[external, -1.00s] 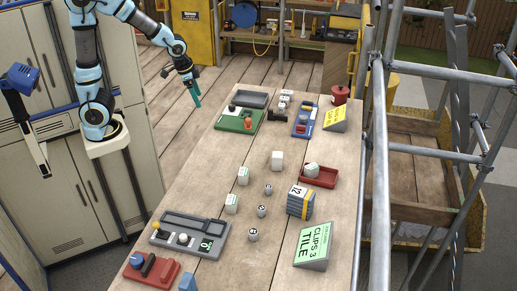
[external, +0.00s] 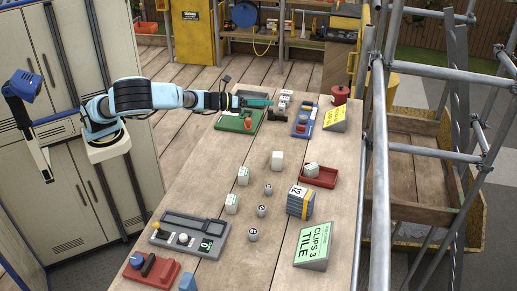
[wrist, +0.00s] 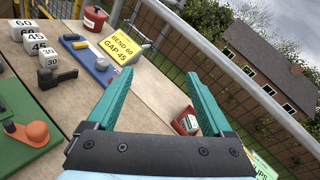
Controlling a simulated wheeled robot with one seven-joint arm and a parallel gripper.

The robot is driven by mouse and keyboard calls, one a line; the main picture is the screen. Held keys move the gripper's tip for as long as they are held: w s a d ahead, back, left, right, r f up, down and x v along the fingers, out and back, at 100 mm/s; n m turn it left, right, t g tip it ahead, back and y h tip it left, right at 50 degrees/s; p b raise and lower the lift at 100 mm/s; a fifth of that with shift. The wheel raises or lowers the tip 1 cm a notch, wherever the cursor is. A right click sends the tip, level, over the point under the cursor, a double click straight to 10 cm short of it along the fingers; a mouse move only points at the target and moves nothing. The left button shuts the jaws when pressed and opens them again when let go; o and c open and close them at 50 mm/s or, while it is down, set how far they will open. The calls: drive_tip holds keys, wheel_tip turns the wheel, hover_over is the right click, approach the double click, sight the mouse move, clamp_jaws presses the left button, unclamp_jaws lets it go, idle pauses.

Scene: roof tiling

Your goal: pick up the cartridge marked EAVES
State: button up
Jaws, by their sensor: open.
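No marking reading EAVES can be made out in either view. My gripper (external: 258,102) is over the far part of the bench, above the green board's end. In the wrist view my gripper (wrist: 156,72) is open with nothing between its teal fingers.
Near my gripper are a green board (external: 238,123), numbered white blocks (wrist: 37,42), a blue board (external: 303,122) and a yellow sign (external: 335,118). A striped stack (external: 300,201) and green sign (external: 312,246) stand front right. Scaffold rails (external: 379,150) line the right edge.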

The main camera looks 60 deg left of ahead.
drive_tip(key=s+d+r+m+g+h, duration=0.1)
drive_tip(key=s+d+r+m+h, duration=0.15)
drive_tip(key=d+m, duration=0.25)
drive_tip(key=s+d+r+m+h, duration=0.2)
drive_tip(key=s+d+m+h, duration=0.15)
drive_tip(key=d, duration=0.25)
approach(277, 161)
drive_tip(key=w, duration=0.1)
drive_tip(key=w+d, duration=0.1)
drive_tip(key=w, duration=0.1)
drive_tip(key=w+d, duration=0.1)
drive_tip(key=w, duration=0.1)
drive_tip(key=shift+w+f+p, duration=0.25)
drive_tip(key=shift+p, duration=0.15)
drive_tip(key=p+x, duration=0.2)
drive_tip(key=x, duration=0.4)
drive_tip(key=shift+w, duration=0.25)
drive_tip(key=shift+w+d+f, duration=0.1)
drive_tip(key=shift+w+d, duration=0.25)
drive_tip(key=shift+w, duration=0.1)
clamp_jaws()
